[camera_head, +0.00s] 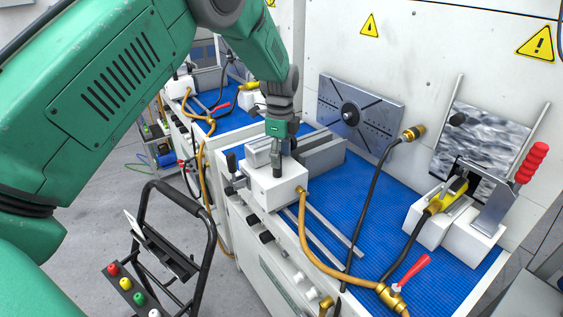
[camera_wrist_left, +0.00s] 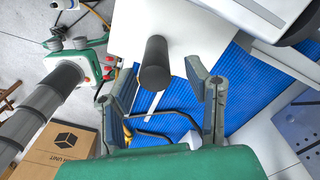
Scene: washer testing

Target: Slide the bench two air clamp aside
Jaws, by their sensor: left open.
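A white clamp block (camera_head: 268,189) sits on metal rails at the near left part of the blue-topped bench (camera_head: 352,200). A black upright handle (camera_head: 277,168) stands on its top. My left gripper (camera_head: 281,143) is above the block, at the handle, with fingers pointing down. In the left wrist view the gripper (camera_wrist_left: 160,85) is open, and the black handle (camera_wrist_left: 155,62) shows between its fingers; I cannot tell whether they touch it. The white block also shows in the left wrist view (camera_wrist_left: 185,25).
A grey block (camera_head: 322,155) stands behind the clamp. An orange hose (camera_head: 312,245) and black hoses run over the bench front. A white fixture with a red-handled lever (camera_head: 530,163) is at the right. A black-framed stand with coloured buttons (camera_head: 140,285) is in front, left.

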